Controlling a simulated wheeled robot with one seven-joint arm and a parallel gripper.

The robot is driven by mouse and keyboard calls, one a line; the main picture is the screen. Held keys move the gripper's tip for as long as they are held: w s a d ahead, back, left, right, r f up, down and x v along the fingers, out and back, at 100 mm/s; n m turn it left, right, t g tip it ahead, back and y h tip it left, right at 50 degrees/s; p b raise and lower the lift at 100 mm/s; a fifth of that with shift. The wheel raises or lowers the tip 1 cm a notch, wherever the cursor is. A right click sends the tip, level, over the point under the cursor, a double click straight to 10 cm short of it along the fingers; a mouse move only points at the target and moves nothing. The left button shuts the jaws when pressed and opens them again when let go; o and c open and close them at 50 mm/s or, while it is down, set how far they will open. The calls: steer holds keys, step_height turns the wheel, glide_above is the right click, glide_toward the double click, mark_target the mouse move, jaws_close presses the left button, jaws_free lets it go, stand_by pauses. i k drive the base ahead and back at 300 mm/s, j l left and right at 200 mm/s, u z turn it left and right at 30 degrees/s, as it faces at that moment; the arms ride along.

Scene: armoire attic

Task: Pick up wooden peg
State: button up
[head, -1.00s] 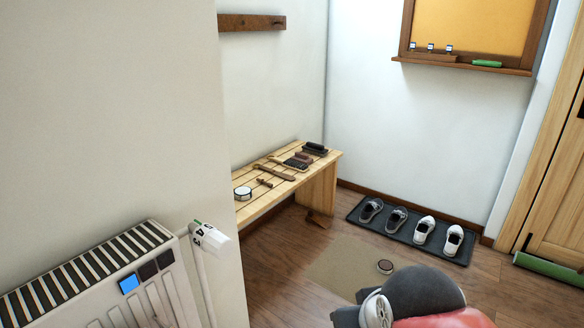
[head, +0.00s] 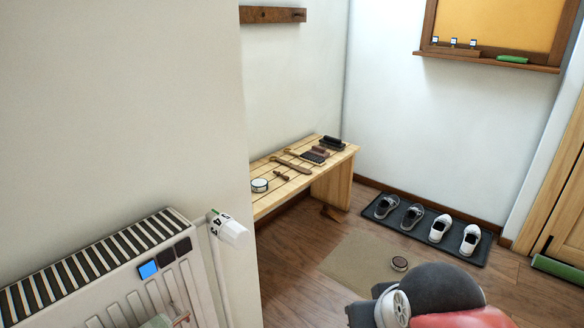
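A small brown piece (head: 282,175) that looks like a wooden peg lies on the slatted wooden bench (head: 333,187), between a round white-sided tin (head: 260,185) and a longer wooden-handled tool (head: 291,165). It is small and far off, so its exact shape is hard to tell. My arm's red and dark grey parts show at the bottom right, well in front of the bench. My gripper is not in view.
Brushes (head: 333,143) lie at the bench's far end. A wall corner and white radiator (head: 105,275) stand at left. A shoe tray (head: 482,253) with several shoes lies by the back wall.

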mark_target(277, 173)
steer(key=i+j, duration=0.5)
steer(key=i+l, duration=1.05)
steer(key=i, duration=0.2)
steer(key=i+l+u, duration=0.1)
steer(key=u, duration=0.35)
steer(key=i+l+u, duration=0.15)
steer(key=u, duration=0.35)
steer(key=l+u, duration=0.2)
steer(key=u, duration=0.25)
steer(key=i+l, duration=0.05)
